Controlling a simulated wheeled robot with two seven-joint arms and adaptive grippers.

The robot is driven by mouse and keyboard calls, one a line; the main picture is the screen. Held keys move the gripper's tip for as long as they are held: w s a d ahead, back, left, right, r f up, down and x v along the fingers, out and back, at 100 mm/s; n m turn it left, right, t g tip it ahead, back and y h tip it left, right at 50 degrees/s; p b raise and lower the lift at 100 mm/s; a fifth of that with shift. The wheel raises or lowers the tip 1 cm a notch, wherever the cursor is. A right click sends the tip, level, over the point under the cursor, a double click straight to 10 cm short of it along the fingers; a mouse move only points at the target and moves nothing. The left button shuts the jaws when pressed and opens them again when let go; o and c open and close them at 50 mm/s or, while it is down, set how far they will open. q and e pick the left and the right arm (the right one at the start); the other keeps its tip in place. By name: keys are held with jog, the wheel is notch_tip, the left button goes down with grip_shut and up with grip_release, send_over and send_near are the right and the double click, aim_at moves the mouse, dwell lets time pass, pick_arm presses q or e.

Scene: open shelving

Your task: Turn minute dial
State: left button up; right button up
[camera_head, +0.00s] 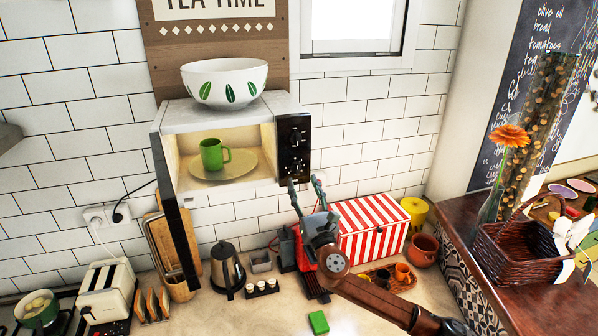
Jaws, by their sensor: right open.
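A white microwave (193,119) stands on the wall with its dark-edged door (174,210) swung open on the left. A green mug (213,155) sits on a plate (238,165) inside the lit cavity. The black control panel (293,147) is on the right of the front and carries small round dials. The dials are too small to tell which is the minute dial or how it is set. My right gripper (305,181) is just below the panel, fingers pointing up, open and empty. Its left fingertip is close to the panel's lower edge; contact cannot be told. My left gripper is out of view.
A white bowl with green leaves (226,83) stands on the microwave. Below are a kettle (227,268), a red-and-white striped box (372,232), a toaster (108,290) and a green block (318,322). A wicker basket (522,256) is at the right. Open air lies before the panel.

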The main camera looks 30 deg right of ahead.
aim_at(298, 169)
jog(key=p+x, duration=0.1)
jog(key=x, duration=0.4)
jog(key=shift+w+r, duration=0.1)
jog(key=shift+w, duration=0.05)
jog(key=shift+c, duration=0.4)
jog(key=c, duration=1)
jog(key=shift+c, duration=0.2)
